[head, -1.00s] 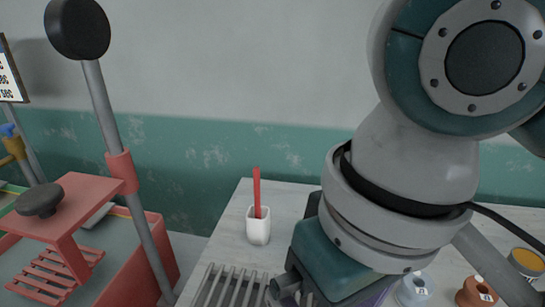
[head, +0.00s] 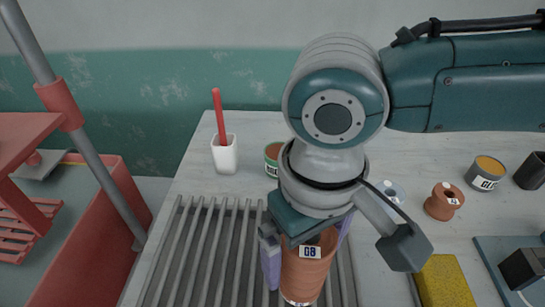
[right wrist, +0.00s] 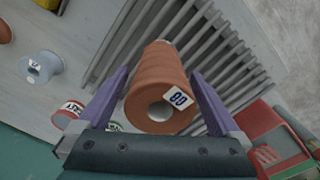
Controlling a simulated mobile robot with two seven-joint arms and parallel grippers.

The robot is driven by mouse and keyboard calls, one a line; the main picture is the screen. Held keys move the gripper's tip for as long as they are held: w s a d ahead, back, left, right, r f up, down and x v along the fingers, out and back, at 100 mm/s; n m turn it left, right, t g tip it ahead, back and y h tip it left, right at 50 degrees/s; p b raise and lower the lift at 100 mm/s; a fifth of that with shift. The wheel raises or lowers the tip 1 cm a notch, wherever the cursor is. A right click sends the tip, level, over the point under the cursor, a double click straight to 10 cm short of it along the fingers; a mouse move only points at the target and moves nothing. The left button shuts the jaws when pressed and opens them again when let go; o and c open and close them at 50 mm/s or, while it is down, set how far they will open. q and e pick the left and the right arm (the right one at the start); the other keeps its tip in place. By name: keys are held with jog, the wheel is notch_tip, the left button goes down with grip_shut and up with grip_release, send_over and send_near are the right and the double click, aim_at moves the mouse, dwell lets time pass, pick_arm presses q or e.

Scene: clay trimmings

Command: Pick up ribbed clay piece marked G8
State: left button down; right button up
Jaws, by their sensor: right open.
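The ribbed clay piece marked G8 (head: 302,277) is an orange-brown ribbed cylinder with a white label, at the slatted rack (head: 205,250) in the head view. In the right wrist view the clay piece (right wrist: 160,75) shows its hollow end and its label toward the camera. My right gripper (head: 306,262) is above it with its purple fingers on either side of it. In the right wrist view the gripper (right wrist: 160,85) is open, and a gap shows between each finger and the piece. My left gripper is not in view.
A white cup (head: 225,157) with a red stick stands at the back. A green-and-orange tin (head: 272,158) is partly behind my arm. A brown spool (head: 443,202), a grey tin (head: 485,174) and a yellow block (head: 446,282) are to the right. A red frame (head: 95,225) stands at left.

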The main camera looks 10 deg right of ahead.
jog(key=shift+c, duration=0.4)
grip_shut()
dwell(0.4)
